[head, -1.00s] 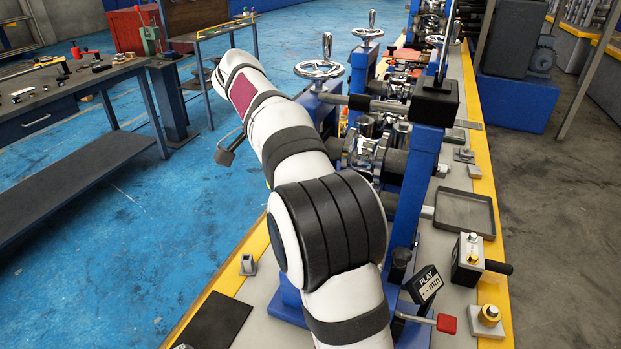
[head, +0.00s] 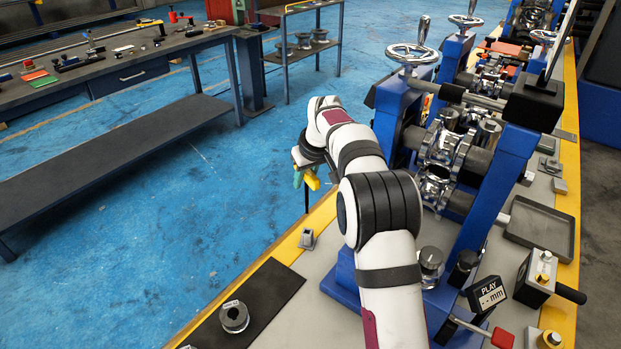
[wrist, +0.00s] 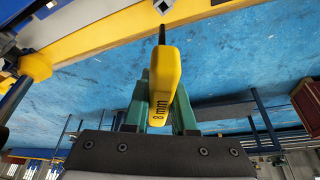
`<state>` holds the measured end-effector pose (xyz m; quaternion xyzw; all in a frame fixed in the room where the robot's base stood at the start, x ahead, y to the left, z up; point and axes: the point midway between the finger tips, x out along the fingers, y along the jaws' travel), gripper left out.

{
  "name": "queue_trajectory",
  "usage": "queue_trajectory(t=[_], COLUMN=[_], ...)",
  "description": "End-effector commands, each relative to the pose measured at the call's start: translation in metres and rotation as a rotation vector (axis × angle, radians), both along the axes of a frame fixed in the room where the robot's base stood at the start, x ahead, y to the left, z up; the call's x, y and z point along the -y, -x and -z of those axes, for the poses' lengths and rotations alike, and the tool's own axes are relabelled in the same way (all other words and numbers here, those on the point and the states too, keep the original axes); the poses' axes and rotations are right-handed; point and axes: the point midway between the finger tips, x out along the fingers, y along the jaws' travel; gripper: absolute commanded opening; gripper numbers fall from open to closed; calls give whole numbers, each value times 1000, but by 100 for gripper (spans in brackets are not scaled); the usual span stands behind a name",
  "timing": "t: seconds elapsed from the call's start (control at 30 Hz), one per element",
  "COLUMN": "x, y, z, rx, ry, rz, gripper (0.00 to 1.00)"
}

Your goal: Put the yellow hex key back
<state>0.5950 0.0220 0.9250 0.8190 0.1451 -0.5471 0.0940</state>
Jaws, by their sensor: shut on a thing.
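The yellow hex key (wrist: 164,75) fills the middle of the wrist view, with "8 mm" on its handle and its dark shaft pointing away. My gripper (wrist: 160,105), with green fingers, is shut on the handle from both sides. In the head view my gripper (head: 306,176) is at the left of the machine bed, with the yellow handle (head: 312,179) partly hidden by the fingers and the dark shaft hanging down. A small grey block (head: 307,238) stands on the bed's yellow edge, below the key in the picture. A grey block (wrist: 168,10) also shows beyond the shaft tip in the wrist view.
The blue machine stand (head: 400,112) with rollers and a handwheel (head: 412,54) rises right of my arm. A black mat (head: 262,302) with a metal roller (head: 234,317) lies at the front. A workbench (head: 120,75) stands at left. Blue floor between is clear.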

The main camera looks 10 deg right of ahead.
Motion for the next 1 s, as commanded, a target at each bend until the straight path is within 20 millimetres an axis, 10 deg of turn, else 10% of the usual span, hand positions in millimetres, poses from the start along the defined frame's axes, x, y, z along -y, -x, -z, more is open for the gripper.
queue_trajectory(t=[1.0], x=[0], y=[0], z=[56], rx=[4], ry=[-4], rz=[2], gripper=[0])
